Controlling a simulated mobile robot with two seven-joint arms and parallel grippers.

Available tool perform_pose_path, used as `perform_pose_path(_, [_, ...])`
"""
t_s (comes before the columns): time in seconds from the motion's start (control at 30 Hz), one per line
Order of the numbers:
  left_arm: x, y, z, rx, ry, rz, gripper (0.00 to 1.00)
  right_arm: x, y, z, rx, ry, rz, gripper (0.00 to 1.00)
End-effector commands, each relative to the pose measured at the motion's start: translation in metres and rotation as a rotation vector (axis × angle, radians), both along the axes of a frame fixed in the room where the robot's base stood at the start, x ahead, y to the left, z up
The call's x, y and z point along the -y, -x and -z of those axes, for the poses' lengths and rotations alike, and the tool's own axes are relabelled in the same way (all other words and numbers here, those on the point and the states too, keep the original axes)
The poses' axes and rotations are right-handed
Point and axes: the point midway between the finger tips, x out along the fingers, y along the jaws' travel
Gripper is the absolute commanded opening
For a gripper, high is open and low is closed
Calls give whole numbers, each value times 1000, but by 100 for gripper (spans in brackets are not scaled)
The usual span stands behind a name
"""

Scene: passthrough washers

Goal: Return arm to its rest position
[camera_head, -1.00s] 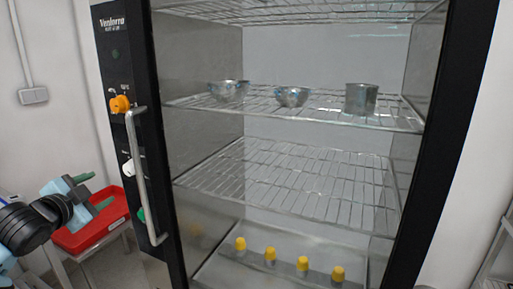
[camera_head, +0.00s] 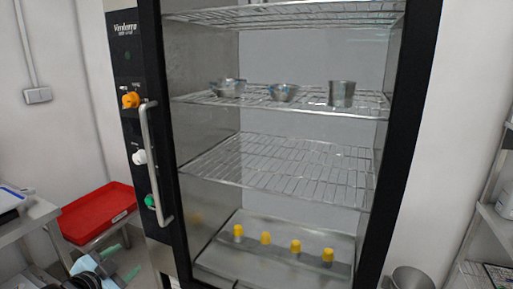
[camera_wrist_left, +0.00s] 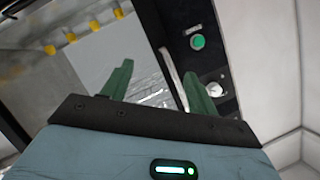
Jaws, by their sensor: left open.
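My left gripper (camera_head: 121,262) is low at the left edge of the head view, in front of and below the red tray. Its green fingers are apart with nothing between them, and they also show spread in the left wrist view (camera_wrist_left: 158,82). It is clear of the washer cabinet (camera_head: 158,50) and its handle (camera_head: 155,165). My right gripper is not in view.
The washer holds metal bowls (camera_head: 284,93) and a cup (camera_head: 341,94) on a wire rack, with several yellow-capped bottles (camera_head: 265,239) at its bottom. A red tray (camera_head: 97,212) stands left. A bench (camera_head: 30,217) is at far left, shelving (camera_head: 490,215) at right.

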Motion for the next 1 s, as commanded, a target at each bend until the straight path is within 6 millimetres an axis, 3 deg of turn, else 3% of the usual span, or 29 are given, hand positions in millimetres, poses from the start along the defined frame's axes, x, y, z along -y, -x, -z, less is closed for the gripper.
perform_pose_path(0.03, [13, 16, 33, -41, 45, 0, 59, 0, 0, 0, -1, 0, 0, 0])
perform_pose_path(0.2, [48, 74, 120, -151, 180, -27, 59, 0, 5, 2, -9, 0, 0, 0])
perform_pose_path(0.37, [77, 144, 188, -255, 303, -86, 59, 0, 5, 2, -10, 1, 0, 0])
perform_pose_path(0.5, [99, 212, 234, -345, 397, -157, 59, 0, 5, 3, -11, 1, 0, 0])
perform_pose_path(0.6, [111, 257, 257, -399, 448, -212, 59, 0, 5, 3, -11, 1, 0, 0])
perform_pose_path(0.73, [121, 300, 274, -449, 491, -270, 59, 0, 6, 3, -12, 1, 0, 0])
perform_pose_path(0.87, [126, 322, 281, -473, 509, -300, 59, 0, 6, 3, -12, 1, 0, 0])
perform_pose_path(1.0, [127, 327, 283, -478, 515, -307, 59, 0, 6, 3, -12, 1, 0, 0])
